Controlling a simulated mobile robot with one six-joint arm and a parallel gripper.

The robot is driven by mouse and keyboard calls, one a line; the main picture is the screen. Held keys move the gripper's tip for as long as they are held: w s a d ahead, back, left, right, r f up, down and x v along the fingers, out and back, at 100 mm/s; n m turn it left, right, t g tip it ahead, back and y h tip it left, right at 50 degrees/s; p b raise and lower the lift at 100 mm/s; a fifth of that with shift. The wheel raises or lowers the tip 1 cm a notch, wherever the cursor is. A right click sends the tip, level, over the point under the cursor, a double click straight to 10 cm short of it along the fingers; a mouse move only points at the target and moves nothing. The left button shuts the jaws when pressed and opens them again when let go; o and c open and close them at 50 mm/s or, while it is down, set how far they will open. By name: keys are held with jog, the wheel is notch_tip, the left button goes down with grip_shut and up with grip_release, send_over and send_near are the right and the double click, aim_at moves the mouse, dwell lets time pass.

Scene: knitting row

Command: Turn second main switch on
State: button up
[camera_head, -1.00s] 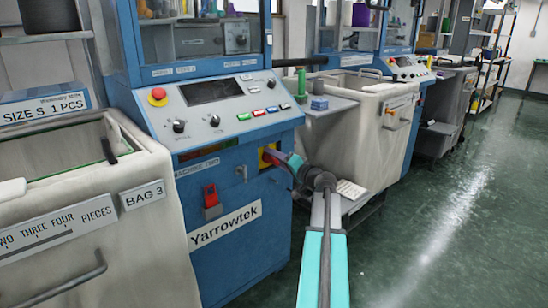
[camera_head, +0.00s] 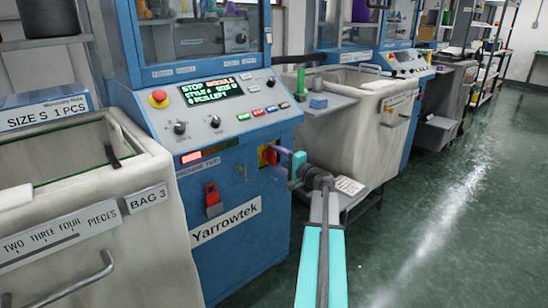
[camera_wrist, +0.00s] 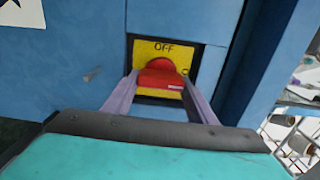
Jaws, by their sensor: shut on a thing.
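The main switch is a red knob (camera_wrist: 162,75) on a yellow plate (camera_wrist: 180,50) in a dark frame, marked OFF at the top; a second mark at its right edge is partly hidden. It is on the blue front of the machine labelled MACHINE TWO (camera_head: 198,168). My gripper (camera_wrist: 160,92) is shut on the red knob, one finger on each side. In the head view my gripper (camera_head: 274,158) reaches the switch from the right.
A red padlock-like item (camera_head: 212,196) hangs on the blue front, left of the switch. A cream bin marked BAG 3 (camera_head: 150,225) stands at left, another cream bin (camera_head: 350,125) behind my gripper. The green floor (camera_head: 440,220) at right is clear.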

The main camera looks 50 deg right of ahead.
jog(key=o, duration=0.8)
jog(key=shift+s, duration=0.1)
jog(key=s, duration=0.4)
jog(key=s+p, duration=0.1)
jog(key=s, duration=0.4)
jog(key=s+a, duration=0.1)
jog(key=s, duration=0.3)
jog(key=shift+s+p, duration=0.3)
jog(key=shift+s, duration=0.1)
